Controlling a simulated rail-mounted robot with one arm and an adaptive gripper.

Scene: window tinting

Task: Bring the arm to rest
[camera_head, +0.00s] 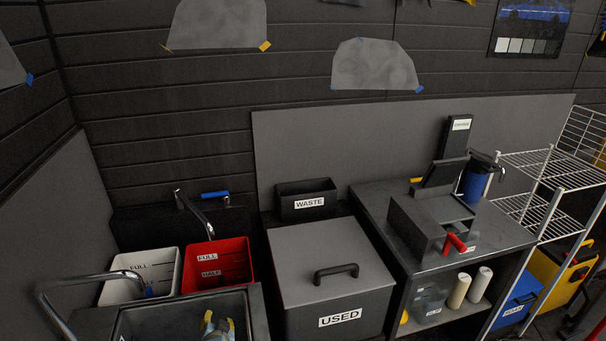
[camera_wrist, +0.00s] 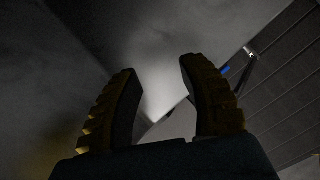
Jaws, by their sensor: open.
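My gripper (camera_wrist: 158,64) shows in the wrist view with its two ridged, dark yellow-brown fingers spread apart. Nothing is between the fingers; only a pale, blurred patch and grey surface lie beyond them. I cannot make out my arm or gripper in the head view.
A red bucket (camera_head: 217,263) and a white bucket (camera_head: 124,289) stand at lower left, beside a dark basin (camera_head: 147,318) holding a small yellow-and-grey item (camera_head: 217,325). A USED bin (camera_head: 330,263), WASTE box (camera_head: 306,199), workbench (camera_head: 375,200) and wire rack (camera_head: 532,157) line the wall.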

